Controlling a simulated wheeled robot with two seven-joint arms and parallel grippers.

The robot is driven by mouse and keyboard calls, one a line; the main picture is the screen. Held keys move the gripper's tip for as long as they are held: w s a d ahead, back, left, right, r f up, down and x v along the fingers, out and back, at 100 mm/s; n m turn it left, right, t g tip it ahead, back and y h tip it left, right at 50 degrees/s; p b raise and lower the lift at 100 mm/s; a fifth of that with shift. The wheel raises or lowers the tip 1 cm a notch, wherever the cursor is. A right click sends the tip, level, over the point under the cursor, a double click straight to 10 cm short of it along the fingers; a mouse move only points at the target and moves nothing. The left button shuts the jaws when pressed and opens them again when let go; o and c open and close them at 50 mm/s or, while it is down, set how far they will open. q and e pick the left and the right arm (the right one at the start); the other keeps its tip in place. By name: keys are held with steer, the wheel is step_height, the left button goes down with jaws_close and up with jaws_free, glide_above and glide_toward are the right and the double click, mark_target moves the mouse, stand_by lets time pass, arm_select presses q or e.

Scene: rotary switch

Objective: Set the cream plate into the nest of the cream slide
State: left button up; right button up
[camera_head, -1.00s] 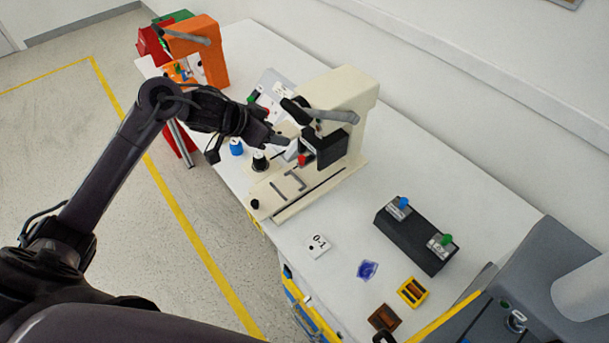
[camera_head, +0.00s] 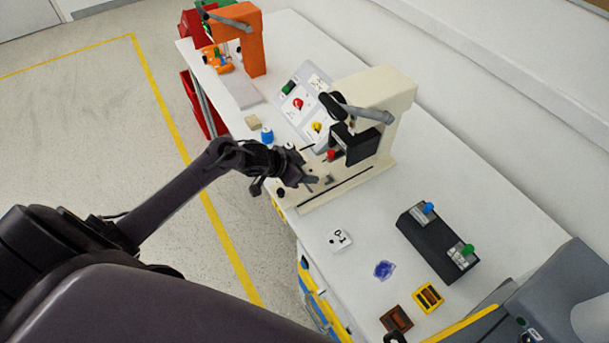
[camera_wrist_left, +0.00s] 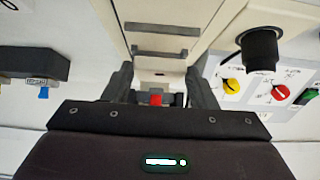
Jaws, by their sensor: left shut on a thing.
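The cream slide (camera_head: 322,202) is the low base in front of the cream press, with dark grey bars of its nest (camera_head: 329,179) on top. My left gripper (camera_head: 312,181) is low over the nest. In the left wrist view my fingers (camera_wrist_left: 162,88) stand on either side of a cream surface, shut on what appears to be the cream plate (camera_wrist_left: 160,72). The plate's outline merges with the slide, and I cannot tell whether it touches the nest. Two dark bars (camera_wrist_left: 162,28) cross the slide there. My right gripper is not clearly seen.
The cream press (camera_head: 383,98) with its black head (camera_head: 355,145) stands close behind.

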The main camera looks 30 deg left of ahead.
arm_select(q)
step_height(320, 180, down, 2)
steer(key=shift+f, duration=0.4)
arm_select(e)
steer(key=shift+s+d, duration=0.3)
arm_select(q)
steer(key=shift+f, duration=0.2)
steer(key=o, duration=1)
steer(key=shift+o, duration=0.2)
